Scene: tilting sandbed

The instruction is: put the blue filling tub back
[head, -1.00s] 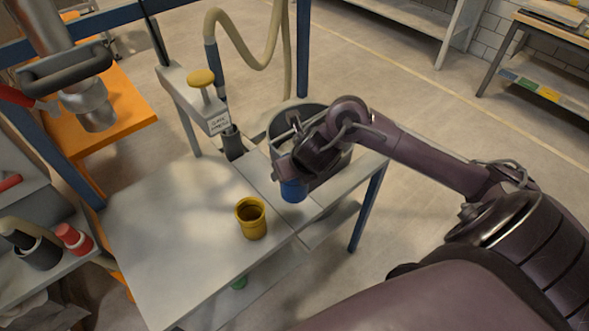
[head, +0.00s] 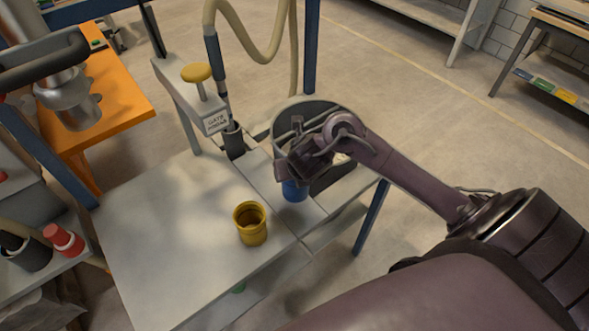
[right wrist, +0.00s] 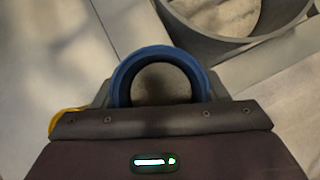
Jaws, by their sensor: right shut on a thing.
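The blue filling tub (head: 295,190) is at the right part of the grey table, under my right gripper (head: 294,176). In the right wrist view the blue tub (right wrist: 120,85) shows its round rim between the fingers, with pale matter or a pale bottom inside. My right gripper (right wrist: 160,100) is shut on the tub. The tub looks upright; whether its base touches the surface I cannot tell. The yellow tub (head: 251,226) stands on the table to the left of the blue one.
A large grey round bin (head: 343,115) stands just behind my right gripper. The table's left part (head: 165,230) is clear.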

